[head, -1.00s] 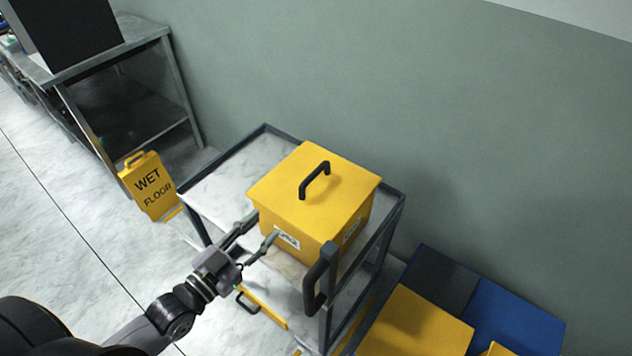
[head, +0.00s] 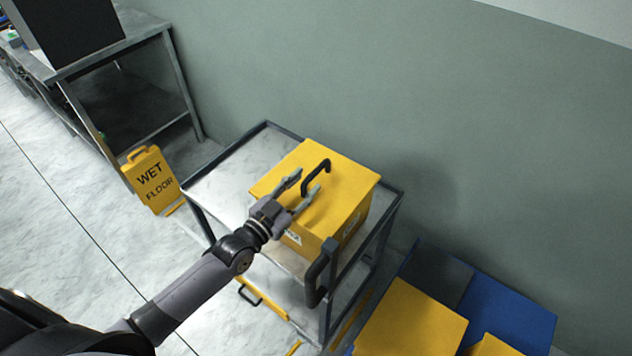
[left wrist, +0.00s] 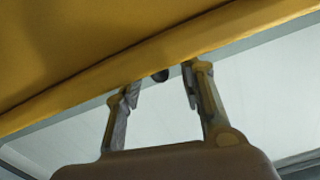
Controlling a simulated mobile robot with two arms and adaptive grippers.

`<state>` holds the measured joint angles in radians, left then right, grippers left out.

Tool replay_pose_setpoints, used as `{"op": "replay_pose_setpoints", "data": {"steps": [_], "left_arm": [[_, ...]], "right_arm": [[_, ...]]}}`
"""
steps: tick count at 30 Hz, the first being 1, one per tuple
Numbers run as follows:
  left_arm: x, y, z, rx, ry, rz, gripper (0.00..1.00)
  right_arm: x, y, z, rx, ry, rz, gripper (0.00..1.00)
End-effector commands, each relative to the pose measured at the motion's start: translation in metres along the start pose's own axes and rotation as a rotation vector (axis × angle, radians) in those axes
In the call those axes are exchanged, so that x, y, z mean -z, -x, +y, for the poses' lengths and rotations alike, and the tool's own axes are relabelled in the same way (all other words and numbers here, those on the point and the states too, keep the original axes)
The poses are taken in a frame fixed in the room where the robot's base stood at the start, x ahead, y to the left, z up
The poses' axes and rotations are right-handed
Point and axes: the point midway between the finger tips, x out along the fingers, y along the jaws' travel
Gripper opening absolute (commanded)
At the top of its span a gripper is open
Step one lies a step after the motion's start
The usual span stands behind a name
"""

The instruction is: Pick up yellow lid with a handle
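The yellow lid (head: 345,190) with a black arched handle (head: 316,177) sits on a yellow box (head: 328,236) on the cart's top shelf. My left gripper (head: 306,181) is open, its fingers pointing toward the handle, over the near-left part of the lid in the head view. I cannot tell whether a finger touches the handle. In the left wrist view the open fingers (left wrist: 159,82) reach up to the yellow lid's edge (left wrist: 170,48), with a small dark piece between them. My right gripper is not in view.
The grey cart (head: 225,182) has a black push handle (head: 318,275) at its near corner. A yellow wet floor sign (head: 152,181) stands left of it. Yellow and blue boxes (head: 508,305) lie at the lower right. A wall is behind the cart.

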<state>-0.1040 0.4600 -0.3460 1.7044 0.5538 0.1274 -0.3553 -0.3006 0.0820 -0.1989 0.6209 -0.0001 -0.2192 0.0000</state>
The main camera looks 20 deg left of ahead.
Motion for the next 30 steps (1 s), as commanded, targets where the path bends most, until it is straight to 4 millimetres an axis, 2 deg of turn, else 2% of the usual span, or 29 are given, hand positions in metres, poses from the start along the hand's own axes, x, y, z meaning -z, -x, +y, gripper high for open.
{"op": "replay_pose_setpoints", "data": {"steps": [3,6,14,30], "left_arm": [[0.001,-0.019,-0.002,0.002,-0.001,0.003,0.36],[0.0,-0.028,-0.002,0.001,0.0,0.001,0.36],[-0.001,-0.031,-0.001,0.001,0.0,0.001,0.36],[-0.001,-0.031,-0.002,0.001,0.0,0.001,0.02]], "right_arm": [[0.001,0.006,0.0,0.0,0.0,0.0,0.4],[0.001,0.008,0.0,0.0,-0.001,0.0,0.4],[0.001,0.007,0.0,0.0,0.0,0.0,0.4],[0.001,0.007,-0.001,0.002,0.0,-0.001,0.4]]}}
